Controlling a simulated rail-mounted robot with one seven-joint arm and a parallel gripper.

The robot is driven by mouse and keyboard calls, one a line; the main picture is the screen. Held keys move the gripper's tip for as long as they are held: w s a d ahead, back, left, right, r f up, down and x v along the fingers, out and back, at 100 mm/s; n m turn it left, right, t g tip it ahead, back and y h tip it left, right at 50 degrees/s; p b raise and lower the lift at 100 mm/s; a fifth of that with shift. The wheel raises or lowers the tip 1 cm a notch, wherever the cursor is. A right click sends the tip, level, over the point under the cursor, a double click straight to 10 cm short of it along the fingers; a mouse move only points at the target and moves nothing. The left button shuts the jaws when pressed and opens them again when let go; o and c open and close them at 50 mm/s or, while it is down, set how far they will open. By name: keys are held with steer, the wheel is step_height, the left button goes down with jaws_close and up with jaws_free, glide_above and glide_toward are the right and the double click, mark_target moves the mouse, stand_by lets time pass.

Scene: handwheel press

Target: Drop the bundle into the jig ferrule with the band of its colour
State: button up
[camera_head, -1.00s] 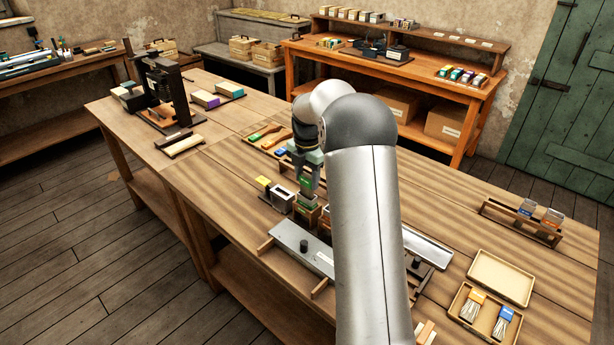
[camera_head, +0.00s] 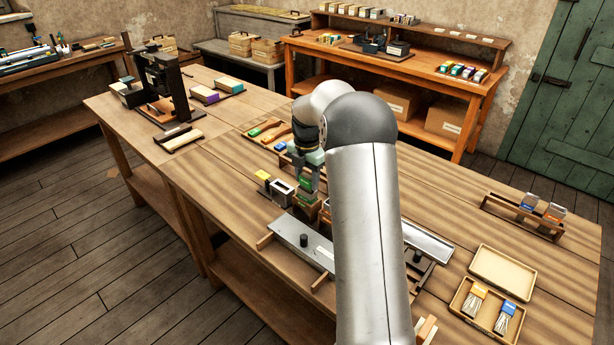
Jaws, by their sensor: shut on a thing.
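My gripper (camera_head: 310,181) is shut on a green-topped bundle (camera_head: 305,198), which is held upright, low over the row of jig ferrules in the middle of the bench. An open metal ferrule (camera_head: 282,191) stands just left of it, and a wooden-looking ferrule (camera_head: 304,214) shows directly below the bundle. I cannot tell whether the bundle's lower end is inside it. A yellow-topped piece (camera_head: 263,176) stands at the left end of the row. The colour bands are too small to read, and my arm hides the right part of the row.
A grey metal plate with a black knob (camera_head: 303,240) lies in front of the ferrules. A tray with yellow and blue bundles (camera_head: 464,297) is at right front. A wooden rack (camera_head: 495,210) holds blue and orange pieces. A black press (camera_head: 160,85) stands at the far left.

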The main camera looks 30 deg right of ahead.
steer(key=shift+f+b, duration=0.35)
steer(key=shift+f, duration=0.3)
steer(key=o, duration=1.1)
steer(key=shift+r, duration=0.1)
step_height(320, 180, up, 17)
steer(key=shift+r+b, duration=0.15)
steer(key=shift+b, duration=0.3)
